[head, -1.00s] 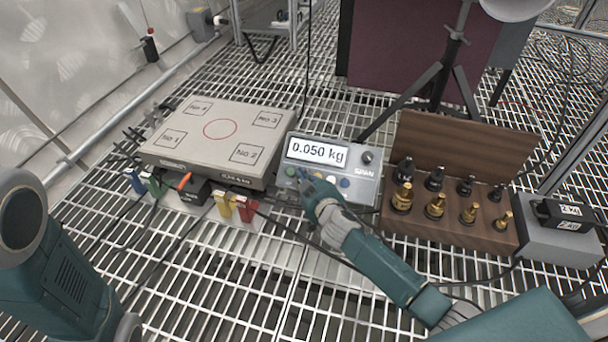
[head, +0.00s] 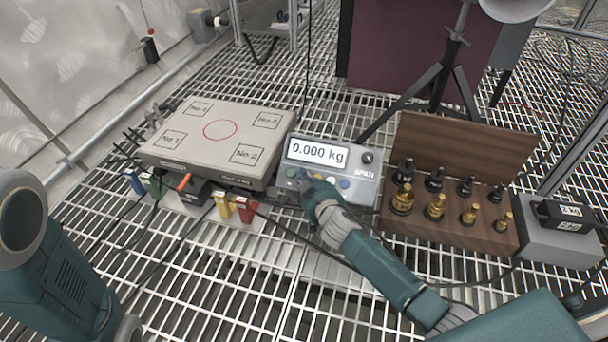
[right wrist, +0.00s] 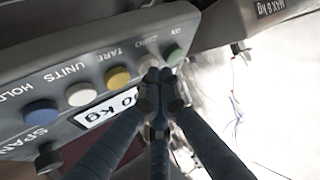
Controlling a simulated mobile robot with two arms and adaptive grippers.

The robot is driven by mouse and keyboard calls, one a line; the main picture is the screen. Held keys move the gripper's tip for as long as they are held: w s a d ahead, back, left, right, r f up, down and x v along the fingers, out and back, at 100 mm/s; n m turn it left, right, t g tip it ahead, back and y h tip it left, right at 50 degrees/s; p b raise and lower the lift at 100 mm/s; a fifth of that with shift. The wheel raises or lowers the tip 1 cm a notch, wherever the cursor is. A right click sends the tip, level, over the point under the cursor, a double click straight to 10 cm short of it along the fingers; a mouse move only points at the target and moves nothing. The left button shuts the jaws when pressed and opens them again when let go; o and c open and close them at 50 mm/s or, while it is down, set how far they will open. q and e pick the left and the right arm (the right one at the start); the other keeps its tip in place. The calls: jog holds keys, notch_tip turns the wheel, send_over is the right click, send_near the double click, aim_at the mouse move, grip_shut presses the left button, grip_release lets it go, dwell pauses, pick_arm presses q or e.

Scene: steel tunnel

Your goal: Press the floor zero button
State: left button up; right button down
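The grey indicator box (head: 365,188) stands on the grating, and its display (head: 317,152) reads 0.000 kg. In the right wrist view its button row has blue, white, yellow, grey and green buttons. The grey button (right wrist: 148,62), with a faint label that looks like ZERO, is next to the yellow TARE button (right wrist: 117,77). My right gripper (head: 308,180) is shut and empty, with its fingertips (right wrist: 160,77) together at the grey button, partly covering it. I cannot tell whether they press it. My left arm shows at the left edge; its gripper is out of view.
A scale platform (head: 213,139) with numbered squares lies left of the indicator. A wooden case (head: 448,219) of brass and black weights stands right, beside a grey block (head: 562,240). Coloured clips (head: 235,208) and cables lie in front. A tripod (head: 440,85) stands behind.

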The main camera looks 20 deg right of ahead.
jog(key=shift+s+r, duration=0.1)
jog(key=shift+r, duration=0.1)
jog(key=shift+a+r, duration=0.1)
jog(key=s+r+p, duration=0.1)
jog(key=s+a+r+p, duration=0.1)
jog(key=r+p, duration=0.1)
jog(key=s+a+r+p, duration=0.1)
jog(key=p, duration=0.1)
jog(key=shift+r, duration=0.35)
dwell(0.7)
